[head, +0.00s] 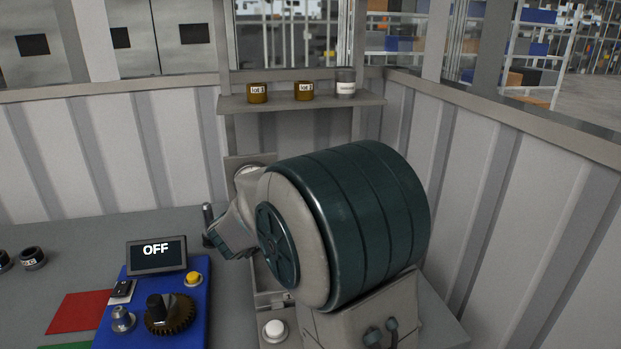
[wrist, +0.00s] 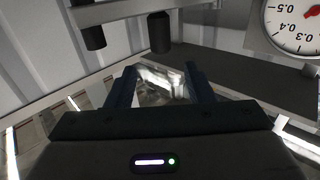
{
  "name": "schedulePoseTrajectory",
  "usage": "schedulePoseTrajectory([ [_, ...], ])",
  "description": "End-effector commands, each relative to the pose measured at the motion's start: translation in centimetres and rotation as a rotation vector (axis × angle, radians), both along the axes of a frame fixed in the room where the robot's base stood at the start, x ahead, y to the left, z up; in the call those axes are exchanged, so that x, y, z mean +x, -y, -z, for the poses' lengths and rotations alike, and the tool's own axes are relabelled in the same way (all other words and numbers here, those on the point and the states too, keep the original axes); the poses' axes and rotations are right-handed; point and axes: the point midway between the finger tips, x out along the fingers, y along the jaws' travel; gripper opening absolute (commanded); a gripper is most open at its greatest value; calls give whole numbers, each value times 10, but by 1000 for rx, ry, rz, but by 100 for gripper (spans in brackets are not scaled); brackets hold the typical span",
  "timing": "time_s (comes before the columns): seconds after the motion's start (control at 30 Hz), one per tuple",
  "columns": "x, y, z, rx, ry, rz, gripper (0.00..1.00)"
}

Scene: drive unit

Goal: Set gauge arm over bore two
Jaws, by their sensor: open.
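My gripper (wrist: 166,74) is open in the wrist view, its two dark fingers apart. A bright, shiny grey patch (wrist: 162,85) shows between them; I cannot tell what it is or whether anything touches it. A dial gauge (wrist: 294,24) with a red needle is at the upper right, cut by the frame edge. Two dark cylindrical knobs (wrist: 93,38) (wrist: 159,31) hang from grey parts at the top. I cannot make out bore two.
A blue base (head: 190,335) carries an OFF display (head: 156,252), a yellow button (head: 193,278) and a dark gear (head: 171,318). A red mat (head: 78,312) lies to the left. Behind, a shelf (head: 225,104) holds two brown cups and a grey one. Bench between base and back wall is mostly clear.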

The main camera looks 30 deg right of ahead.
Motion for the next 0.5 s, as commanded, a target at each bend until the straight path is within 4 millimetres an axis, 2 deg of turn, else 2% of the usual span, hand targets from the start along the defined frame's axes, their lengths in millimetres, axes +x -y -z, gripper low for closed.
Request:
schedulePoseTrajectory([
  [0.03, -6, -10, 0, 1, 1, -4, 48],
  [0.2, -21, -32, 0, 1, 2, -2, 48],
  [0.5, -29, -44, 0, 0, 0, 2, 48],
])
